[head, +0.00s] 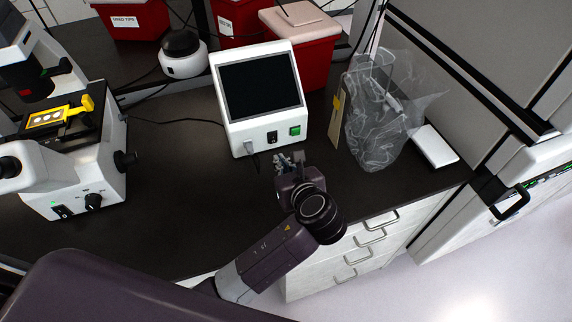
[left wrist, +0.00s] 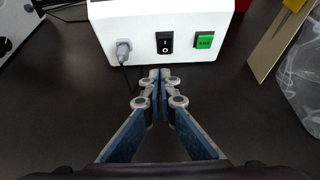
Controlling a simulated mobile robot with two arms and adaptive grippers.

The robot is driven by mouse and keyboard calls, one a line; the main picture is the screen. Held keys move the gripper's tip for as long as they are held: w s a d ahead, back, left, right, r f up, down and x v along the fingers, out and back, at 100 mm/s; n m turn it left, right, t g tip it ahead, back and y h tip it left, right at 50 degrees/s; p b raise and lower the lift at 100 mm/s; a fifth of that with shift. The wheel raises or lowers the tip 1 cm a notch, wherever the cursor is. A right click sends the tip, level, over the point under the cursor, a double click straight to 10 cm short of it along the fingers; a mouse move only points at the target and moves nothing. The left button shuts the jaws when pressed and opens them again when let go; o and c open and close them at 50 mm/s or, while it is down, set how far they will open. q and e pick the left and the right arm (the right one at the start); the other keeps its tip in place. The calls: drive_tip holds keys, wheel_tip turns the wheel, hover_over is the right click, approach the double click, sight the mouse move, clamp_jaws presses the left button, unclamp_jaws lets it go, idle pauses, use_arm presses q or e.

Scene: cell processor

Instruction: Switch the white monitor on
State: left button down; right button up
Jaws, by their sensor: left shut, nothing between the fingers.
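The white monitor (head: 238,132) stands upright on the dark bench in the head view, with a dark, blank screen (head: 259,84). Its lower front also shows in the left wrist view (left wrist: 142,29). It carries a black rocker switch (left wrist: 165,43), a green button (left wrist: 204,40) and a plugged grey connector (left wrist: 124,50). My left gripper (head: 286,160) is in front of the monitor, below the rocker switch. In the left wrist view its fingers (left wrist: 160,76) are together, empty and apart from the monitor. My right gripper is not in view.
A clear plastic bag (head: 373,120) and a tan board (head: 338,118) stand right of the monitor. A microscope (head: 98,178) is at the left. Red bins (head: 315,62) and a small round device (head: 183,56) are behind. The bench between microscope and monitor is mostly clear.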

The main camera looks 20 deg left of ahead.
sight(270, 140)
use_arm(q)
drive_tip(key=w+a, duration=0.1)
drive_tip(key=w+a+p, duration=0.1)
drive_tip(key=w, duration=0.1)
drive_tip(key=w+a, duration=0.1)
drive_tip(key=w, duration=0.1)
drive_tip(key=shift+a+p, duration=0.2)
drive_tip(key=shift+p, duration=0.2)
